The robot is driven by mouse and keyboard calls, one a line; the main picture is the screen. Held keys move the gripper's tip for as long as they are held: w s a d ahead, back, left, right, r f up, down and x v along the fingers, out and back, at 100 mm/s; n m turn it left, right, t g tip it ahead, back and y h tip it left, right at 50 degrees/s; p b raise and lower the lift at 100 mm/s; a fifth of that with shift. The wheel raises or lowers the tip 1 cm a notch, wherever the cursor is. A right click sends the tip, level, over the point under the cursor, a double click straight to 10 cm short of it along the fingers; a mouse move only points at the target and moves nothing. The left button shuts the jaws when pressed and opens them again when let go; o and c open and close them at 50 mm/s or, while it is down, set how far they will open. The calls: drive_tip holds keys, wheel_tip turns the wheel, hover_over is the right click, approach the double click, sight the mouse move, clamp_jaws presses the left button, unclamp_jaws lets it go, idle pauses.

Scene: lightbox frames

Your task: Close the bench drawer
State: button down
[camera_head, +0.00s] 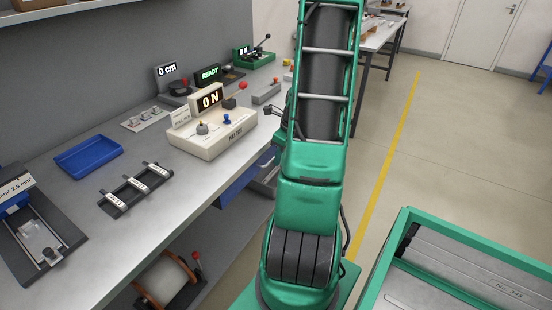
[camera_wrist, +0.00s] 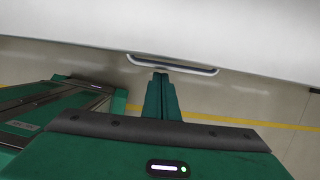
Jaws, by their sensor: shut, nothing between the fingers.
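The bench (camera_head: 150,205) runs along the left of the head view. A blue drawer (camera_head: 238,184) shows below its front edge, partly hidden behind my green arm; how far out it stands is unclear. In the head view my arm hides the gripper's fingers. In the wrist view my gripper (camera_wrist: 160,76) is shut and empty.
The bench top holds a blue tray (camera_head: 88,157), a black rack (camera_head: 135,188), a cream box with a display (camera_head: 212,134) and several small devices. A reel (camera_head: 168,281) sits below the bench. Open floor with a yellow line (camera_head: 385,160) lies to the right.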

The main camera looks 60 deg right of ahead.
drive_tip(key=s+r, duration=0.5)
drive_tip(key=r, duration=0.4)
drive_tip(key=shift+s+d, duration=0.3)
drive_tip(key=shift+s, duration=0.05)
drive_tip(key=s+a+r+n+g, duration=0.1)
drive_tip(key=s+a+r+n, duration=0.1)
drive_tip(key=a+n, duration=0.6)
drive_tip(key=s+a+r+n+g, duration=0.1)
drive_tip(key=s+a+r+n, duration=0.2)
drive_tip(key=a+n, duration=0.5)
drive_tip(key=s+a+r+n+g, duration=0.1)
drive_tip(key=s+a+r+n, duration=0.2)
drive_tip(key=a+n, duration=0.5)
drive_tip(key=shift+s+a+r+n, duration=0.3)
drive_tip(key=shift+r+n, duration=0.45)
drive_tip(key=shift+n, duration=1.45)
